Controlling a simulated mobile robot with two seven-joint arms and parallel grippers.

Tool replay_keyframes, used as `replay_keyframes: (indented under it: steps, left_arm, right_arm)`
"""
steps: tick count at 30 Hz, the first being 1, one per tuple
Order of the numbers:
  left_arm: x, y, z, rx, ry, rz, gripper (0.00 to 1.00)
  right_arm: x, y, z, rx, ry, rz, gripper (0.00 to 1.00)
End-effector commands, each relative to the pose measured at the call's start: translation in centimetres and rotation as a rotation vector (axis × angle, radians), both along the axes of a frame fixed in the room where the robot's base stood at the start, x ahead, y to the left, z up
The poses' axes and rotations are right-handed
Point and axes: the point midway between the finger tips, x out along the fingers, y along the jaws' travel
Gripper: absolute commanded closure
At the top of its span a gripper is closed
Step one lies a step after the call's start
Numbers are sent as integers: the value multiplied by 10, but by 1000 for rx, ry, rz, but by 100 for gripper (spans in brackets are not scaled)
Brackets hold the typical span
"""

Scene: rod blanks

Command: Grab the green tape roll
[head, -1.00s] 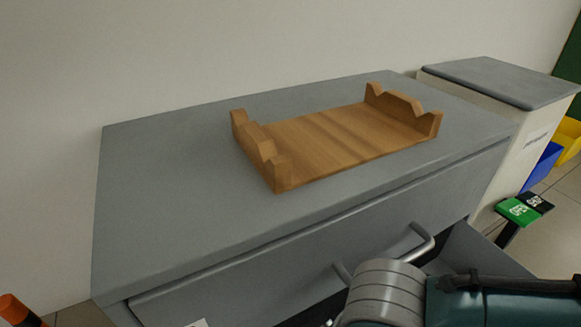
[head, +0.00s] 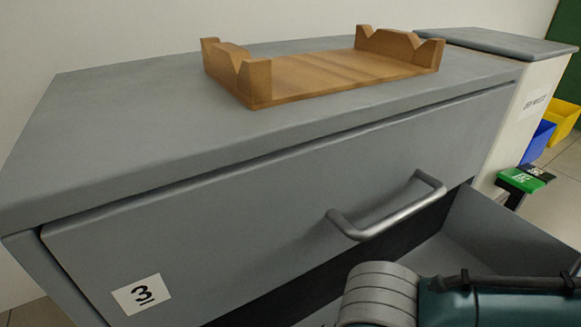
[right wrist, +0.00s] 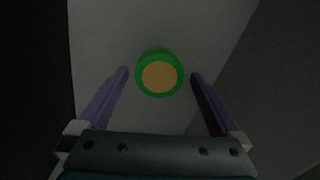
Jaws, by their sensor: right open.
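The green tape roll (right wrist: 160,74) shows in the right wrist view, with a green outer ring and a tan round middle. It lies on a pale grey surface. My right gripper (right wrist: 160,74) is open, with its two purple fingers on either side of the near part of the roll and their tips level with it. I cannot tell whether they touch it. In the head view my right arm reaches down at an open lower drawer (head: 490,235), and its gripper and the roll are hidden there. My left gripper is not in view.
A grey cabinet has a closed upper drawer (head: 270,185) labelled 3, with a bar handle (head: 390,213) above the open drawer. A wooden V-notched cradle (head: 330,72) stands empty on top. A bin cabinet (head: 515,90), blue bin (head: 537,142) and yellow bin (head: 562,118) are at right.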

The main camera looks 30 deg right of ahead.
Motion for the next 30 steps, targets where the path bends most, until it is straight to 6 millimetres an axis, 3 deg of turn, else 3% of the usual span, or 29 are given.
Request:
replay_keyframes:
  steps: [1, 9, 30]
  left_arm:
    - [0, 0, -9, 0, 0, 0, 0]
    - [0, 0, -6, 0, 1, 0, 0]
    - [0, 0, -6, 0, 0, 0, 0]
  right_arm:
    - [0, 0, -9, 1, 0, 0, 0]
    - [0, 0, -6, 0, -1, 0, 2]
    - [0, 0, -6, 0, 0, 0, 81]
